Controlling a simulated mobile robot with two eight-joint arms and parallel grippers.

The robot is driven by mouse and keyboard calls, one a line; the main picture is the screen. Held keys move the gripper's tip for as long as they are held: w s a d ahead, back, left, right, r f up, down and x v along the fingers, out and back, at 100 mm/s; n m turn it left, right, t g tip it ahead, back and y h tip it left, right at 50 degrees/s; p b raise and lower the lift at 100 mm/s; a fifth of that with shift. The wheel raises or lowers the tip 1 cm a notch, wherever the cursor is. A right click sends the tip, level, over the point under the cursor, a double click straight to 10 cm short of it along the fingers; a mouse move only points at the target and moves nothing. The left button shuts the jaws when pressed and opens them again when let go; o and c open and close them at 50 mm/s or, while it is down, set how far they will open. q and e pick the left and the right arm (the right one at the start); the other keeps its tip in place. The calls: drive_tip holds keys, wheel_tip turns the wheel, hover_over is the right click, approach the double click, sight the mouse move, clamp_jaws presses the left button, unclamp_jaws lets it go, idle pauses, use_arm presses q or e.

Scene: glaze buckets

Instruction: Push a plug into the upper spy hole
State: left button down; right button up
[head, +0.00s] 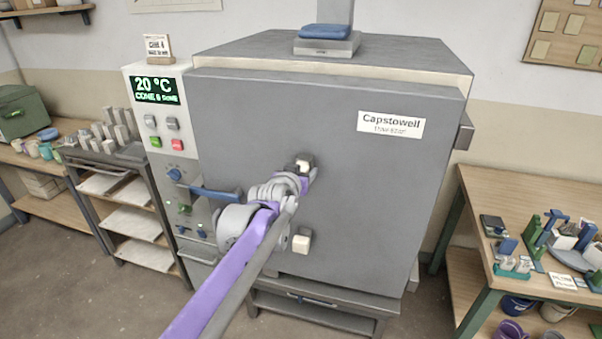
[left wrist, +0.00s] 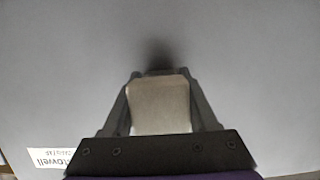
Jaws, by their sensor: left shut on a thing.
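My left gripper (head: 307,172) is at the front of the grey kiln door (head: 380,190), at the upper spy hole's place. It is shut on a cream plug (head: 303,165). In the left wrist view the plug (left wrist: 160,106) sits between the two dark fingers of the gripper (left wrist: 161,100), facing the door. A dark blurred patch (left wrist: 157,56) shows on the door just beyond the plug. I cannot tell whether the plug touches the door or enters the hole, which is hidden. A second cream plug (head: 301,243) is on the door below. My right gripper is not in view.
A control panel (head: 165,150) with a display stands left of the door. A blue handle (head: 215,192) is near my arm. A wheeled rack (head: 125,200) stands at left. A wooden table (head: 500,190) with small tools stands at right.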

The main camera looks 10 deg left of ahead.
use_arm(q)
drive_tip(key=shift+w, duration=0.3)
drive_tip(key=shift+w, duration=0.15)
drive_tip(key=shift+c, duration=0.5)
unclamp_jaws()
drive_tip(key=shift+o, duration=0.5)
drive_tip(key=shift+s+a+p, duration=0.1)
drive_tip(key=shift+s+p, duration=0.25)
drive_tip(key=shift+s, duration=2.05)
drive_tip(key=shift+s+p, duration=0.4)
drive_tip(key=shift+s, duration=1.9)
